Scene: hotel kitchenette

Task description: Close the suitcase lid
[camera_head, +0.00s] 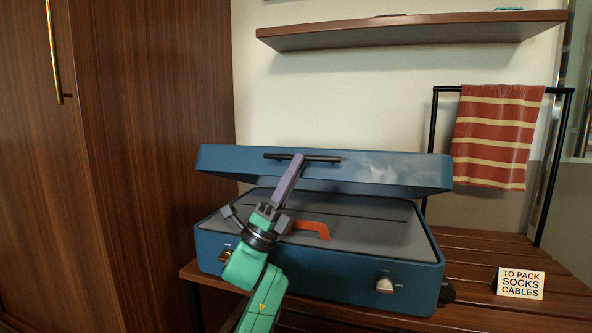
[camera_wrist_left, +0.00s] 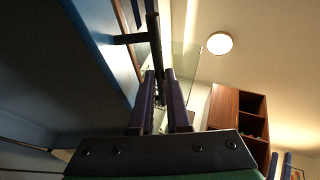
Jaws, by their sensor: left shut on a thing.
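The blue suitcase (camera_head: 310,275) sits on a slatted wooden bench. Its blue lid (camera_head: 400,172) stands partly open above the base, with a clear gap at the front showing the grey inside. A black bar handle (camera_head: 325,158) runs along the lid's front edge. My left gripper (camera_head: 296,163) reaches up from the front, its purple fingers shut on that bar. In the left wrist view the dark bar (camera_wrist_left: 154,45) runs up from between the fingers (camera_wrist_left: 159,88), and the blue lid (camera_wrist_left: 85,55) fills the left side. My right gripper is not in view.
An orange bracket-shaped piece (camera_head: 312,227) shows at the suitcase opening beside my wrist. A silver knob (camera_head: 385,285) is on the front. A sign (camera_head: 520,283) stands on the bench (camera_head: 470,255) at right. A striped towel (camera_head: 497,135) hangs behind; a shelf (camera_head: 410,32) is above.

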